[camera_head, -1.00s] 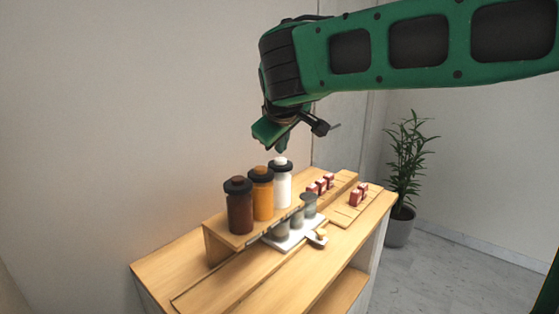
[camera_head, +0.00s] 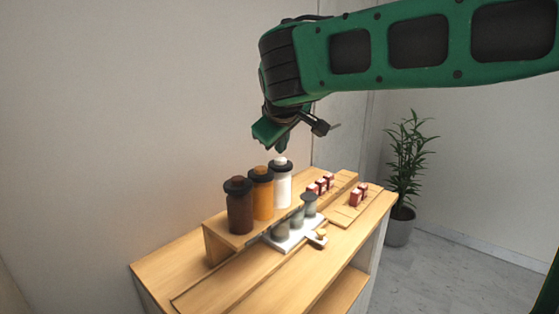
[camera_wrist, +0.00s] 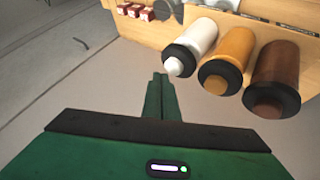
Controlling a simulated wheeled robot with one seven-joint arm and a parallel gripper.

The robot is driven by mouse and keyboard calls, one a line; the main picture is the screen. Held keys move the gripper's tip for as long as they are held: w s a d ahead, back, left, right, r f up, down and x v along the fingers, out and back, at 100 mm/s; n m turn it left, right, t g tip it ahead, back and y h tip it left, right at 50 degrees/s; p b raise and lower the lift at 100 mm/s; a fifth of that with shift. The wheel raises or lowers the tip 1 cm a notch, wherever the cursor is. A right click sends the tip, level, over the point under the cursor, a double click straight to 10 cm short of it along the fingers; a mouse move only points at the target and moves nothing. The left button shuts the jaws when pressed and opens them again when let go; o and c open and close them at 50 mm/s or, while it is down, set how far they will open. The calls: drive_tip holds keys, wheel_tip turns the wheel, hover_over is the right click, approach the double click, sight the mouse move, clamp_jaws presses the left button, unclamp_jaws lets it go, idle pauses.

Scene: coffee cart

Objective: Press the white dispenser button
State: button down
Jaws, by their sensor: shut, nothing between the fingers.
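The white dispenser (camera_head: 282,188) stands on a raised wooden shelf, at the right end of a row of three. It has a black collar and a white button (camera_head: 280,160) on top. The white button also shows in the wrist view (camera_wrist: 173,67). My gripper (camera_head: 281,150) is shut and empty, pointing down just above the white button. In the wrist view my fingertips (camera_wrist: 160,78) appear close beside the button. A narrow gap seems to show in the head view. The amber dispenser (camera_head: 262,198) and the brown dispenser (camera_head: 240,212) stand to the left.
Grey cups (camera_head: 309,205) stand on a white tray (camera_head: 283,247) in front of the shelf. Small red boxes (camera_head: 356,197) sit on wooden boards at the right of the cart. A potted plant (camera_head: 408,165) stands on the floor behind. The cart's front left top is clear.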

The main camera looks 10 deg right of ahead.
sight(281, 161)
drive_tip(key=shift+f, duration=0.1)
drive_tip(key=shift+s+f, duration=0.1)
drive_tip(key=shift+f, duration=0.2)
drive_tip(key=shift+f, duration=0.25)
idle(0.8)
drive_tip(key=shift+r, duration=0.7)
wheel_tip(281, 161, up, 6)
idle(0.8)
idle(0.4)
